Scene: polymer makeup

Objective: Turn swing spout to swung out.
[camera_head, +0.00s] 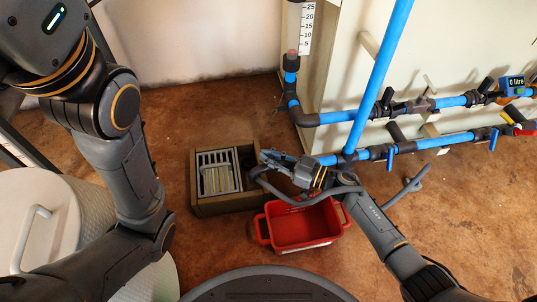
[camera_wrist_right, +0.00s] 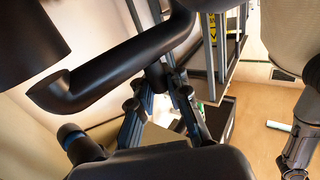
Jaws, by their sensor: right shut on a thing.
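The swing spout (camera_head: 292,202) is a dark grey curved tube at the end of the blue pipework, in the middle of the head view. It reaches left over the rear of the red tub (camera_head: 318,243), with its bent end near the grated box. In the right wrist view the dark tube (camera_wrist_right: 120,62) crosses the upper left, close to the camera. My right gripper (camera_head: 272,158) is shut on the spout; its two fingers (camera_wrist_right: 160,82) meet below the tube in the wrist view. The exact contact is partly hidden. My left gripper is out of view.
A square box with a metal grate (camera_head: 218,172) stands left of the tub. Blue pipes (camera_head: 372,85) with valves and a meter (camera_head: 514,82) run behind and right. Another grey bent tube (camera_head: 404,189) shows right of my forearm. Brown floor (camera_head: 460,215) is clear at right.

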